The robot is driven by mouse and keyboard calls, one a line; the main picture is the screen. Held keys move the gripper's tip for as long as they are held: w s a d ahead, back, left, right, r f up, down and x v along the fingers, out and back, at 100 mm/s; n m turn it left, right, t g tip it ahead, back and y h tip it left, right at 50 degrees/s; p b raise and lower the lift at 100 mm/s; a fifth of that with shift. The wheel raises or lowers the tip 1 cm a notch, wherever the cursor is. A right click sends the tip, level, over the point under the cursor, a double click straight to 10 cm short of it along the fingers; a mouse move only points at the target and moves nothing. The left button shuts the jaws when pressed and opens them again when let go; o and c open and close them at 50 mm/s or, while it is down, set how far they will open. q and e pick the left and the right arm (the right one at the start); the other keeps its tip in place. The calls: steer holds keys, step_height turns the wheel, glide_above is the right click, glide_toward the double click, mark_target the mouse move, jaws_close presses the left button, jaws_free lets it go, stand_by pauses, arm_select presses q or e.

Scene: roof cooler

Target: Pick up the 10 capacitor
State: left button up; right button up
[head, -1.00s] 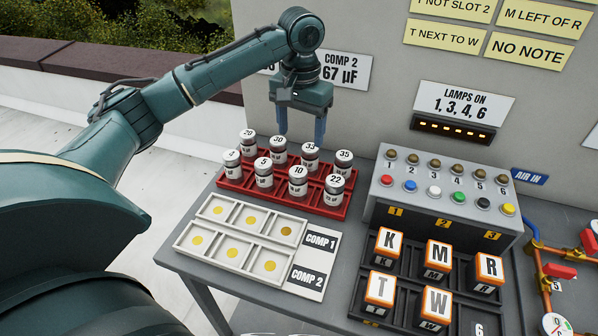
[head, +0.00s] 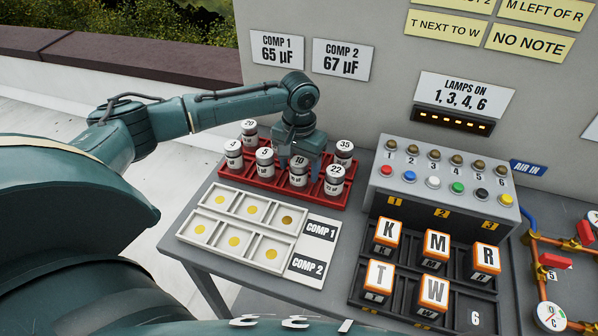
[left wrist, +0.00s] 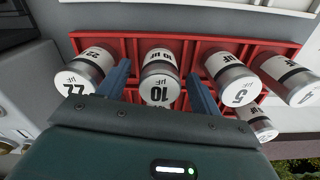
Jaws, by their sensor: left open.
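The 10 capacitor (head: 299,168), a silver can with a white top, stands upright in the front row of the red rack (head: 262,189). It also shows in the left wrist view (left wrist: 160,82), between the fingers. My left gripper (head: 301,165) is open and lowered over it. Its two blue fingers stand on either side of the can, apart from it as far as I can see. The 5 capacitor (head: 265,160) and the 22 capacitor (head: 335,179) stand close on either side. My gripper and forearm hide part of the back row. My right gripper is not in view.
An empty white tray (head: 207,241) with yellow dots lies in front. A button box (head: 447,185) and lettered blocks (head: 436,249) are at the right.

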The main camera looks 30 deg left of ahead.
arm_select(q)
steer(key=shift+c, duration=0.4)
steer(key=c, duration=1.1)
steer(key=shift+o, duration=0.2)
